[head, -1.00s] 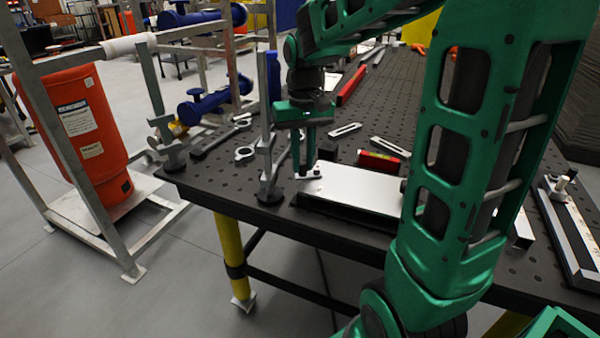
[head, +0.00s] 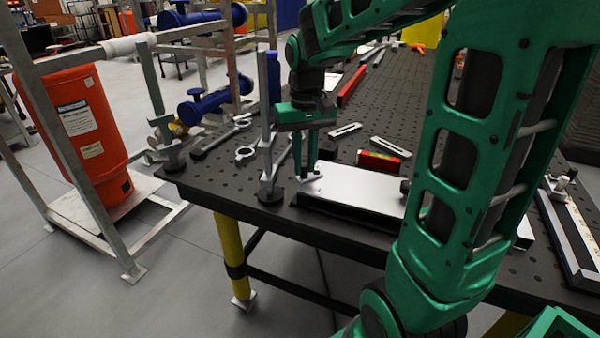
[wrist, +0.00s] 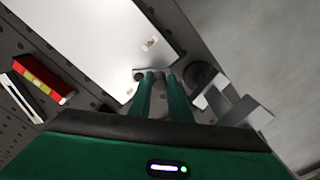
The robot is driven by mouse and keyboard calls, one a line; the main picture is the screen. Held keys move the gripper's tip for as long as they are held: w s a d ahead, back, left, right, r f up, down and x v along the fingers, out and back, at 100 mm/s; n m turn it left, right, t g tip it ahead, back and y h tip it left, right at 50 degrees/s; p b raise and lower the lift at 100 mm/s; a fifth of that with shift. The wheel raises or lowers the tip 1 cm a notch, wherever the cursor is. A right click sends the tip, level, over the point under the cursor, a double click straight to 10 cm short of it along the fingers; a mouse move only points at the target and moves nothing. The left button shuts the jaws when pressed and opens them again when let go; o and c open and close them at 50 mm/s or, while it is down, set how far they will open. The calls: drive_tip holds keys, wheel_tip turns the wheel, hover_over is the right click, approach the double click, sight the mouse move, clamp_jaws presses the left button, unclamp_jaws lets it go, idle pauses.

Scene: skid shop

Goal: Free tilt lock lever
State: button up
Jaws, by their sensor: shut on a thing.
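The tilt lock lever (head: 312,178) is a small pale lever at the near-left corner of a flat white plate (head: 362,190) on the black perforated table. My gripper (head: 304,178) points down over that corner, its two green fingers close together. In the wrist view my gripper (wrist: 161,76) is shut on the lever, which is mostly hidden between the fingertips. A dark round pivot (wrist: 139,75) shows just left of them. The plate also shows in the wrist view (wrist: 85,35), and a small fitting (wrist: 150,43) lies on it.
A grey clamp post (head: 268,150) stands on the table edge close left of my gripper. A red level (head: 378,161) and slotted bars (head: 390,147) lie behind the plate. An orange cylinder (head: 85,125) stands in a frame off to the left.

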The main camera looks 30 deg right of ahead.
drive_tip(key=shift+s+d, duration=0.1)
drive_tip(key=shift+s, duration=0.15)
drive_tip(key=shift+o, duration=0.2)
drive_tip(key=shift+s, duration=0.1)
